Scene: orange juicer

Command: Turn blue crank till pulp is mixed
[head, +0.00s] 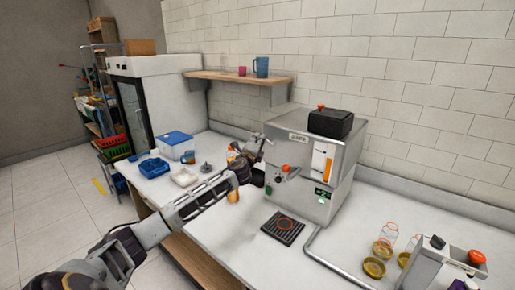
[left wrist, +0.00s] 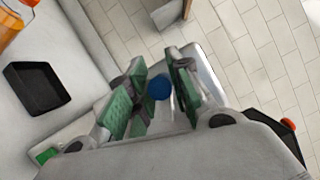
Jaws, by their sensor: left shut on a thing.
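The juicer (head: 300,180) is a grey metal machine on the white counter, with a black lid on top and an orange knob on its front. My left gripper (head: 250,150) is at the left side of the juicer. In the left wrist view, the round blue crank knob (left wrist: 159,87) sits between the green-padded fingers of my left gripper (left wrist: 158,95), which is shut on it. In the head view the crank is hidden by the gripper. The pulp is not visible. My right gripper is not in view.
A black drip grate (head: 283,227) lies before the juicer. Glass jars (head: 384,242) and a white unit with an orange knob (head: 455,265) stand at the right. A blue-lidded box (head: 175,145) and blue trays (head: 154,167) stand at the left. The front middle counter is clear.

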